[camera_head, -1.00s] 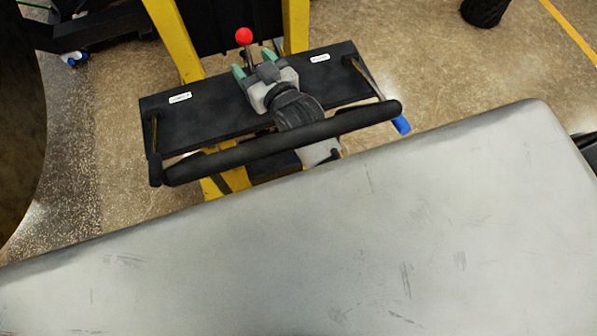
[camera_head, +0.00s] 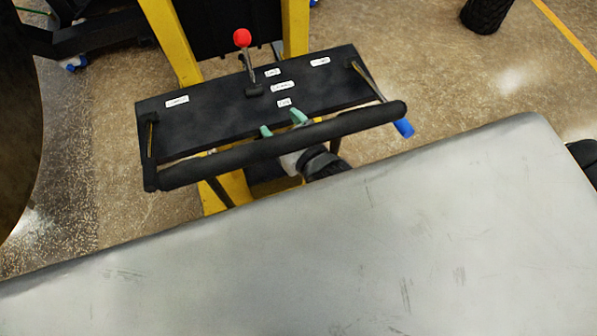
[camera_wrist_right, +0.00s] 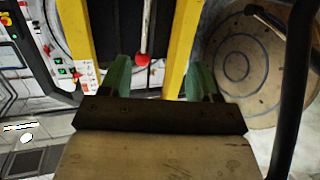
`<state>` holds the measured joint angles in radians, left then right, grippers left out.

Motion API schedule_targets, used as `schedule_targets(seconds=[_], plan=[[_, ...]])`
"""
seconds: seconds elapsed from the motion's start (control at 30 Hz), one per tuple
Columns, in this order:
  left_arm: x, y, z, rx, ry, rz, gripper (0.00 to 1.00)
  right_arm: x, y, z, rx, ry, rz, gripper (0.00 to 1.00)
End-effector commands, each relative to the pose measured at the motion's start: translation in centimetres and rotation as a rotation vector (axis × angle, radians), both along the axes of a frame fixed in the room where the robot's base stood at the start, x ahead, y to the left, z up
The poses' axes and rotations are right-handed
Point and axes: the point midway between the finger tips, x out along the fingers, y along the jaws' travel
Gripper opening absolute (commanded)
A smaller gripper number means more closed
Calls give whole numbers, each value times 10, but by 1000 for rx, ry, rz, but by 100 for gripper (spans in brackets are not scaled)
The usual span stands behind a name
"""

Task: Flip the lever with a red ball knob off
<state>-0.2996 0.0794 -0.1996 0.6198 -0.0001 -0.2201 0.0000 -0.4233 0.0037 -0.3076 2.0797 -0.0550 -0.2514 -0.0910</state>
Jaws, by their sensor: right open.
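The lever with the red ball knob (camera_head: 242,38) stands up from a slot in the black control panel (camera_head: 212,112), its shaft leaning slightly left. My right gripper (camera_head: 282,124) is open and empty, with green fingertips showing just past the black handlebar. It is on the near side of the lever and apart from it. Much of the gripper body is hidden under the bar. In the right wrist view the red knob (camera_wrist_right: 142,60) appears between the two spread green fingers (camera_wrist_right: 160,78), beyond them. My left gripper is in neither view.
The black handlebar (camera_head: 230,160) crosses in front of the panel. A blue-tipped lever (camera_head: 403,128) is at the panel's right side. Yellow posts (camera_head: 296,30) stand behind. A large grey surface (camera_head: 330,250) fills the foreground.

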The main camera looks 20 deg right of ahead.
Motion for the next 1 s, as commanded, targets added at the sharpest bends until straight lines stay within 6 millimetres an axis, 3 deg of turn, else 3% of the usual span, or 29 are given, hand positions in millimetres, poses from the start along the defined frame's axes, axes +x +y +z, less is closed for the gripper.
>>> schedule_targets(seconds=[0.37, 0.7, 1.0], plan=[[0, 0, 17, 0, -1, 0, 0, -6, -2, -75, -53, 182, 10, 62], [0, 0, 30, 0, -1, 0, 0, -25, -10, -139, -97, 342, 12, 62], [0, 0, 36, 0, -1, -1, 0, -39, -17, -174, -120, 429, 11, 62]])
